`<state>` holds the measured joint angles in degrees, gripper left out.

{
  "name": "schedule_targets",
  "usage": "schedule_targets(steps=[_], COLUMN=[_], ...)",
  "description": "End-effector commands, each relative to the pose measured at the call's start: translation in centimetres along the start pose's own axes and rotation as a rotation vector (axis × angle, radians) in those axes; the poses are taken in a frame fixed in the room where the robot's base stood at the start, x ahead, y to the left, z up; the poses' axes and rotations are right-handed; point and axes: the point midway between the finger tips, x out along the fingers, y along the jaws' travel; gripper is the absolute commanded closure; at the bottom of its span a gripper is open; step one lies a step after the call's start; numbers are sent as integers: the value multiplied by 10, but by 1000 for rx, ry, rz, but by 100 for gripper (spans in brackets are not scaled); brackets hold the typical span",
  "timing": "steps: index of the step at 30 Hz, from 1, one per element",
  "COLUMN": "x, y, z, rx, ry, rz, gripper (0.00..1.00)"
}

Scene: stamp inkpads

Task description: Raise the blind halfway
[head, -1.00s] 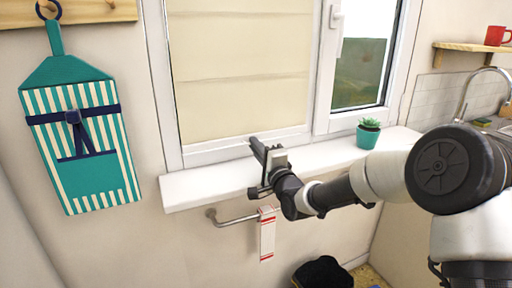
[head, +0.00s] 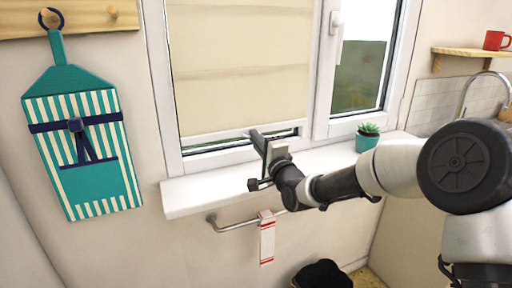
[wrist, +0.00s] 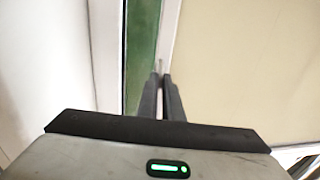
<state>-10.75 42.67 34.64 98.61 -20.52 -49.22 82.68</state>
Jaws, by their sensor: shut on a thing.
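The beige blind (head: 240,70) covers nearly all of the left window pane in the head view. Its pale bottom bar (head: 215,136) hangs a little above the lower window frame, with a thin strip of glass showing beneath. My gripper (head: 256,134) is at this bar, above the sill. In the wrist view the blind (wrist: 240,70) fills the right side, and the fingers (wrist: 161,78) are close together at its pale edge, shut on the bar. The exact grip is small and partly hidden by the fingers.
A white sill (head: 215,189) runs under the window, with a potted succulent (head: 367,137) to the right of my gripper. Below are a rail (head: 235,226) and a hanging towel (head: 267,240). The window handle (head: 335,22) is upper right.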

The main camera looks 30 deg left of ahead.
Motion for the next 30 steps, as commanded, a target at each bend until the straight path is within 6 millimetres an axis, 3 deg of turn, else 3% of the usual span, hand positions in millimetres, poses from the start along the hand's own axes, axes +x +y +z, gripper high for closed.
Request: schedule_targets(steps=[1,18,24,30], x=[3,29,36,41], y=[-26,-226,-285,-324], z=[-1,1,2,2], rx=[-3,-2,0,-1], ry=[2,1,2,2], rz=[-9,-9,-9,-7], gripper=[100,100,100,100])
